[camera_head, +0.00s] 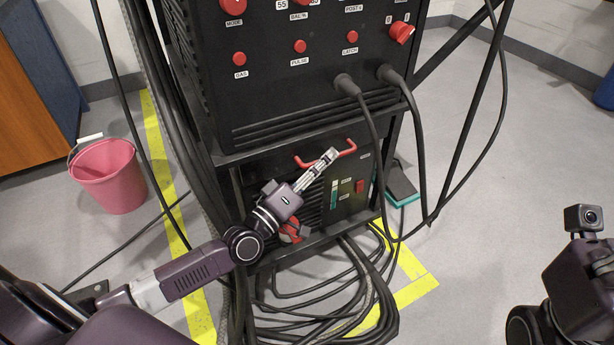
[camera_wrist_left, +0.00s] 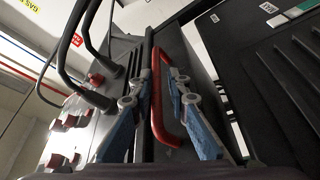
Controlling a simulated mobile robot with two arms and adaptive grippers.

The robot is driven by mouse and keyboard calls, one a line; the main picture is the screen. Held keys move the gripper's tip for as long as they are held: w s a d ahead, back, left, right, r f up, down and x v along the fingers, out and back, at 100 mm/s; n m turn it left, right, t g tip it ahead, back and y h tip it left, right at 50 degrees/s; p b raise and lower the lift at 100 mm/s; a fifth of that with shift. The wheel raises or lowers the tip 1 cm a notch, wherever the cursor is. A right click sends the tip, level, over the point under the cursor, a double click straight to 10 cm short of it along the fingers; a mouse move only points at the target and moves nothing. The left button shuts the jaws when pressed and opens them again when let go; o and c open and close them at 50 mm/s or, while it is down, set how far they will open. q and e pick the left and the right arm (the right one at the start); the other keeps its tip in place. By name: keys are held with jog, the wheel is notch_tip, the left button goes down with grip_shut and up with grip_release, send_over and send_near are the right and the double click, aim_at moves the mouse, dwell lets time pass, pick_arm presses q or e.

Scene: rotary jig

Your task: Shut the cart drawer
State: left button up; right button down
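The cart drawer (camera_head: 345,192) is the black lower unit of the cart, with a red bar handle (camera_head: 346,150) across its upper front. How far it stands out cannot be told clearly. My left gripper (camera_head: 329,158) is at the handle, reaching it from the front left. In the left wrist view the red handle (camera_wrist_left: 161,100) runs between the two blue-padded fingers (camera_wrist_left: 160,82). The fingers are apart, with gaps visible beside the bar. My right arm shows at the right edge of the head view, but its fingers are not seen.
A black machine with red knobs (camera_head: 300,46) sits above the drawer, with thick cables hanging from its front. Coiled cables (camera_head: 325,300) lie on the floor below the cart. A pink bucket (camera_head: 108,178) stands at left. Grey floor at right is mostly clear.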

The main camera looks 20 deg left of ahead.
pick_arm(q)
jog(key=v, duration=1)
jog(key=shift+s, duration=0.2)
